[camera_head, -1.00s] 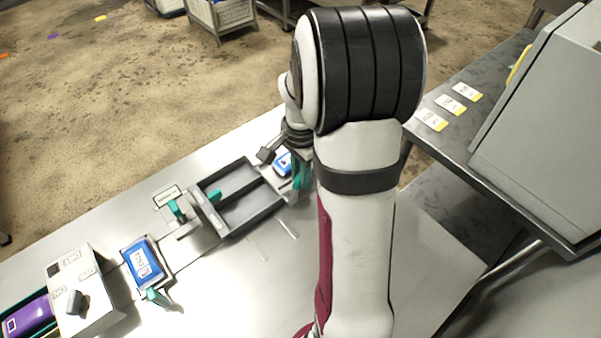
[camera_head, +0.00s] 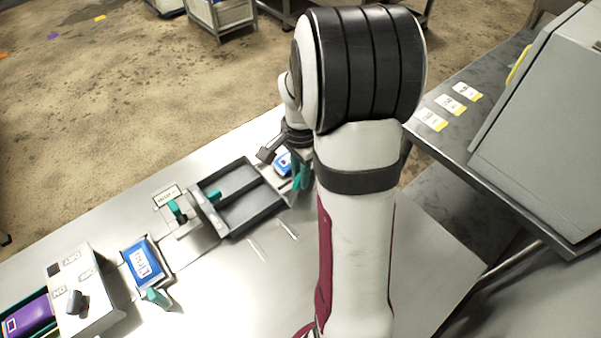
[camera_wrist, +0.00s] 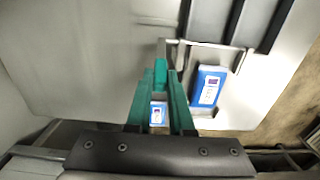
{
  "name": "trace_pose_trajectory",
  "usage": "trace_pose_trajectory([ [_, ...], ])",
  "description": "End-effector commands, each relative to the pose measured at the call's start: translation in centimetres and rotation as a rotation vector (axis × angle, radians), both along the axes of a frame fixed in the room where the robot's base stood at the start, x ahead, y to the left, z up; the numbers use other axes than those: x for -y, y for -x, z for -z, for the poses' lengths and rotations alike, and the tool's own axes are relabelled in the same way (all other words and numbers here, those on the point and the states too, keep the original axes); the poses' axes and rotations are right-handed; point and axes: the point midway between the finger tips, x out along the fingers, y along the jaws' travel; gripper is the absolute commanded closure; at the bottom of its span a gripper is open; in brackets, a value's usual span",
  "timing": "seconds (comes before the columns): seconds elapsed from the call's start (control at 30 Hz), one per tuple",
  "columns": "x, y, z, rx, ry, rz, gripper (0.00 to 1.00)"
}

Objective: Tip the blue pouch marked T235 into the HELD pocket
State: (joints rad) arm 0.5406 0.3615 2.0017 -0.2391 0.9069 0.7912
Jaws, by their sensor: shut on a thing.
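A blue pouch with a white label (camera_head: 283,163) lies at the right end of the dark tray, beside my gripper (camera_head: 301,174). In the wrist view this pouch (camera_wrist: 208,88) lies in a metal holder right of my fingers. My teal fingers (camera_wrist: 160,98) are closed about a teal handle (camera_wrist: 160,70). A small blue and white patch shows between them; I cannot tell what it is. Another blue pouch (camera_head: 143,262) lies in a holder with a teal handle (camera_head: 155,296) at the left. The labels are too small to read, so I cannot tell which is T235.
The dark grey tray (camera_head: 227,230) has two empty-looking compartments and a teal handle (camera_head: 216,195). A sign plate (camera_head: 167,196) and another teal handle (camera_head: 177,210) stand left of it. A grey knob box (camera_head: 90,300) and a purple pouch (camera_head: 27,317) are at the lower left.

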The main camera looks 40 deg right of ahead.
Motion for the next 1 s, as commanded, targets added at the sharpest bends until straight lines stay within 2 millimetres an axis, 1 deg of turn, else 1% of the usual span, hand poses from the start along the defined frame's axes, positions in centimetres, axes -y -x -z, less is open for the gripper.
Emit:
trace_pose_trajectory([
  [0.63,-0.1,0.0,-0.1,0.000,0.015,-0.001,1.00],
  [1.0,-1.4,0.0,-0.5,0.001,0.147,-0.004,1.00],
])
